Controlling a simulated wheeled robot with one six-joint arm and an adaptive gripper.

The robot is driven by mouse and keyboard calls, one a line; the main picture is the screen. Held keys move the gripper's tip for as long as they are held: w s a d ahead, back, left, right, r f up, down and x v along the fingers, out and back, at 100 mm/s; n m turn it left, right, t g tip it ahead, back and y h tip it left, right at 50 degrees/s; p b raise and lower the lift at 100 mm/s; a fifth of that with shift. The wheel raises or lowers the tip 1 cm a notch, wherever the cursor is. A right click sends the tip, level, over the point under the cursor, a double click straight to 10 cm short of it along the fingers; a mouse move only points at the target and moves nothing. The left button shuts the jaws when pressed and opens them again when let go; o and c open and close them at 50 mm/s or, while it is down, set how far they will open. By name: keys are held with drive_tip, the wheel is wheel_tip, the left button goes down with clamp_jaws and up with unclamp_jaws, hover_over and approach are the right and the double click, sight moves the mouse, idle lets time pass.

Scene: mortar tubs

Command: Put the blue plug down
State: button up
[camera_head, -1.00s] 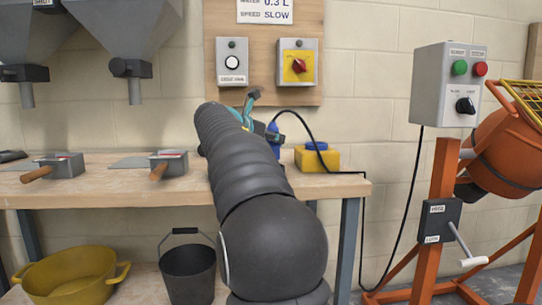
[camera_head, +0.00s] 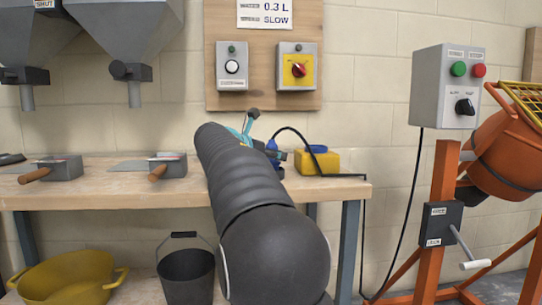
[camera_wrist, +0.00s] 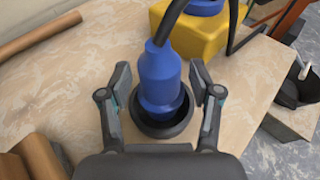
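The blue plug (camera_wrist: 160,78) stands between the two fingers of my gripper (camera_wrist: 160,72) in the wrist view, with its black cable leaving the top. Its lower end sits within a dark round ring (camera_wrist: 163,122) on the bench. Gaps show between the plug and both fingers, so my gripper is open around it. In the head view a bit of the plug (camera_head: 272,145) shows beside my gripper (camera_head: 262,140), which is partly hidden behind my arm. The plug's very bottom is hidden.
A yellow box with a blue cap (camera_head: 318,160) stands right of the plug on the wooden bench (camera_head: 110,192); the black cable passes near it. Trowels and grey boxes (camera_head: 62,168) lie on the left. The orange mixer (camera_head: 500,150) stands at right.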

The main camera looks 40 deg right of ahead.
drive_tip(key=shift+r, duration=0.15)
drive_tip(key=shift+a+r, duration=0.15)
drive_tip(key=shift+a, duration=0.1)
drive_tip(key=p+v, duration=0.1)
drive_tip(key=v, duration=1)
drive_tip(key=shift+s+a+p, duration=0.2)
drive_tip(key=shift+a+p, duration=0.05)
drive_tip(key=shift+p, duration=0.05)
drive_tip(key=s+a+f+m+t+y, duration=0.1)
drive_tip(key=s+a+f+m+y, duration=0.6)
drive_tip(key=f, duration=0.8)
drive_tip(key=s+a+f+m+t+y, duration=0.1)
drive_tip(key=s+a+f+m+y, duration=0.6)
drive_tip(key=s+a+f+m, duration=0.6)
drive_tip(key=s+a+f, duration=0.3)
drive_tip(key=s+a, duration=0.2)
drive_tip(key=s, duration=0.2)
drive_tip(key=shift+s+a+m, duration=0.2)
drive_tip(key=shift+s+m, duration=0.05)
drive_tip(key=shift+m, duration=0.05)
